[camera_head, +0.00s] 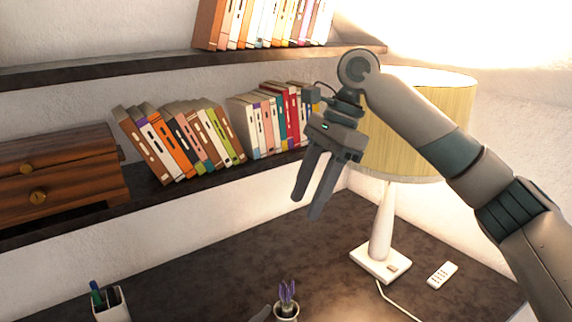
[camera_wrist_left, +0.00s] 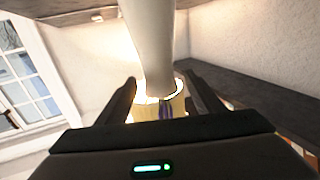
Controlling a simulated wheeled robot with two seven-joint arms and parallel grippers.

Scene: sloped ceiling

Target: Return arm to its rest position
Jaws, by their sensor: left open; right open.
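My right gripper (camera_head: 307,207) hangs in front of the lamp and bookshelf in the head view. Its two fingers point down and are apart, with nothing between them. Its arm comes in from the right. My left gripper (camera_wrist_left: 165,92) shows in the left wrist view with its fingers spread. In the head view only a small grey tip, probably of the left gripper, shows beside the flower pot.
The lamp (camera_head: 381,235) stands on the dark desk (camera_head: 230,255) behind the right arm. A potted purple plant (camera_head: 286,308), a pen cup (camera_head: 110,305) and a remote (camera_head: 442,275) are on the desk. Shelves with books (camera_head: 180,145) and a wooden drawer box (camera_head: 60,175) line the wall.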

